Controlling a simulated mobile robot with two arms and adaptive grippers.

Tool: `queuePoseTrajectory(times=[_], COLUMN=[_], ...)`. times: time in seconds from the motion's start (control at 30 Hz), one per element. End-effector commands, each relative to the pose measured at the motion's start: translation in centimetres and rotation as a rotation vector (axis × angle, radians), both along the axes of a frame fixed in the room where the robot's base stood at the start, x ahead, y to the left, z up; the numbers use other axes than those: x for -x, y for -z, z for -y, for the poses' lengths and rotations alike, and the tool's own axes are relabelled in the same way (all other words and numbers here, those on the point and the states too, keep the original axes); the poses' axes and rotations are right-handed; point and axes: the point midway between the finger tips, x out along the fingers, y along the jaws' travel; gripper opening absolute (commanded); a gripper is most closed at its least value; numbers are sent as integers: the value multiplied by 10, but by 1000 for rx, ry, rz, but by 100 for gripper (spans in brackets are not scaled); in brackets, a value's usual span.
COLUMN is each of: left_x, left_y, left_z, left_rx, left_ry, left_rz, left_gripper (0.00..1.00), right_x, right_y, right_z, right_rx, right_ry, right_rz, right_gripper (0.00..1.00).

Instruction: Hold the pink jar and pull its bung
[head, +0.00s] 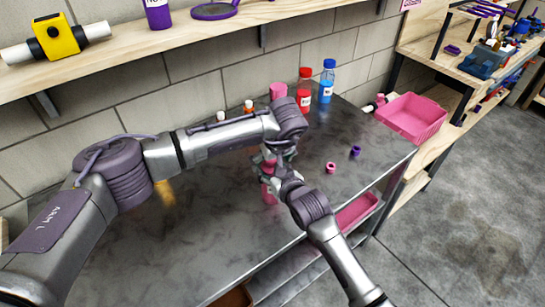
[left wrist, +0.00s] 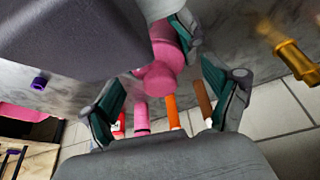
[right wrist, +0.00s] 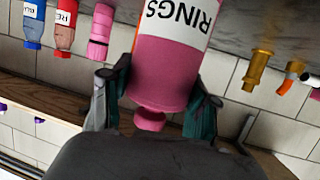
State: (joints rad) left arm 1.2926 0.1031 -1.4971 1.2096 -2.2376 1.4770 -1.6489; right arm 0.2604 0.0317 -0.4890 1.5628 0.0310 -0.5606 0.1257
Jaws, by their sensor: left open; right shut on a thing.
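The pink jar (right wrist: 165,75) has a white label reading RINGS; it appears upside down in the right wrist view. In the head view its lower part (head: 269,192) shows below the grippers. My right gripper (right wrist: 160,98) is shut on the jar, one finger on each side. The pink bung (right wrist: 150,120) sits in the jar's top end. In the left wrist view the bung (left wrist: 158,79) lies between the spread fingers of my left gripper (left wrist: 165,90), which is open, with gaps on both sides. In the head view the arms largely hide the bung.
A pink ring (head: 330,168) and a purple ring (head: 355,151) lie right of the grippers. A pink bin (head: 412,118) is at the right. A wooden shelf (head: 190,40) runs above.

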Motion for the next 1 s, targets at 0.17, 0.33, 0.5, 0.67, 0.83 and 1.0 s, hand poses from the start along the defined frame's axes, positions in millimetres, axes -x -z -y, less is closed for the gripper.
queuePoseTrajectory(times=[0.17,0.33,0.5,0.67,0.83,1.0], left_x=[0,0,1,1,0,0], left_y=[0,0,1,2,-1,1], left_z=[0,0,0,-1,0,0], left_rx=[0,0,-2,-4,-2,-1], left_ry=[0,0,0,-1,1,-1], left_rz=[0,0,-2,-5,0,-2], left_gripper=[85,57,28,2,0,0], right_x=[0,0,0,0,0,0], right_y=[0,0,0,0,-1,-1], right_z=[0,0,0,0,0,0], right_rx=[0,0,0,0,0,-1], right_ry=[0,0,0,1,0,0], right_rz=[-1,-1,0,1,2,4], right_gripper=[0,0,0,0,0,0])
